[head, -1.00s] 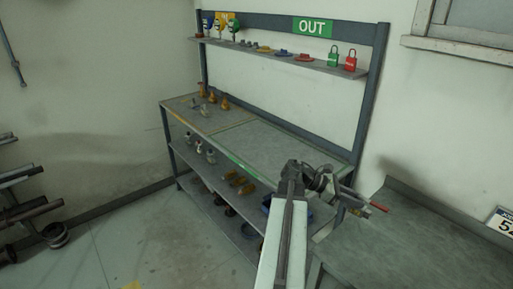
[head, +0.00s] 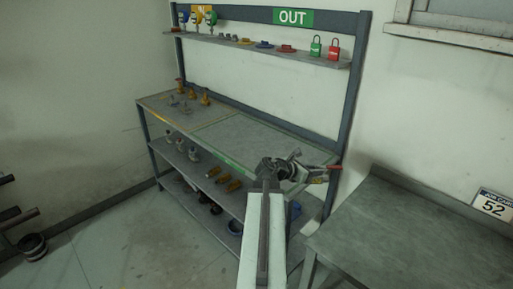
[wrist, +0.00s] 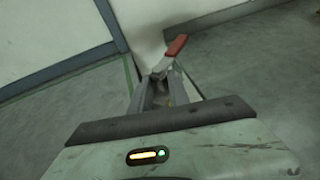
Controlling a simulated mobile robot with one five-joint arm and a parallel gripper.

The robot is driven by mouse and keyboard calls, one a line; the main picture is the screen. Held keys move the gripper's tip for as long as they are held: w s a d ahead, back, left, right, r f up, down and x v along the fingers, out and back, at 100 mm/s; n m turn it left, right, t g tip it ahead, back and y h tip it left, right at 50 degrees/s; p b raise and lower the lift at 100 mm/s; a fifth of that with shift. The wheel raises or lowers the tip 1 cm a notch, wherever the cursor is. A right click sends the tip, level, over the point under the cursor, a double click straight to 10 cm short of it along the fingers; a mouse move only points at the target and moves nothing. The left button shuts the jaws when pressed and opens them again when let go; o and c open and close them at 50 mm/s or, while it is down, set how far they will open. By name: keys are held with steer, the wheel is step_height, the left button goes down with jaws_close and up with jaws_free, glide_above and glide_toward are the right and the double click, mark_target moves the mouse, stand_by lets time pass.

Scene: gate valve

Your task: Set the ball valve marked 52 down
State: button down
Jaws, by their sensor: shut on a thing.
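My gripper (head: 306,174) is shut on the ball valve, whose red lever handle (head: 331,167) sticks out to the right in the head view. In the wrist view the gripper's fingers (wrist: 165,92) close around the valve's grey metal body, and the red handle (wrist: 176,45) points up and to the right. The fingers hide part of the body, and no mark on the valve can be read. In the head view the valve appears in front of the shelf bench's right end, and I see no surface touching it. A card marked 52 (head: 493,205) stands at the back of the right bench.
The right bench top (head: 400,240) looks bare. The shelf bench (head: 240,140) has several brass fittings (head: 190,98) at its left and free room in the middle. A green OUT sign (head: 293,17) hangs above padlocks (head: 333,49). Lower shelves hold more parts.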

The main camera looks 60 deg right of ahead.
steer(key=shift+w+d+n+t+h, duration=0.3)
steer(key=shift+w+n, duration=0.1)
steer(key=shift+w, duration=0.25)
steer(key=w+d+f+b, duration=0.1)
steer(key=w+d, duration=0.2)
steer(key=w, duration=0.1)
steer(key=w+d+f+b, duration=0.2)
steer(key=w+d, duration=0.1)
steer(key=w, duration=0.1)
steer(key=w+d+f+b, duration=0.2)
steer(key=w+d, duration=0.1)
steer(key=w, duration=0.1)
steer(key=shift+w+d+f, duration=0.15)
steer(key=shift+w+d, duration=0.1)
steer(key=shift+d, duration=0.05)
steer(key=shift+r, duration=0.2)
steer(key=shift+f, duration=0.1)
steer(key=c, duration=1.2)
jaws_free()
steer(key=shift+c, duration=0.2)
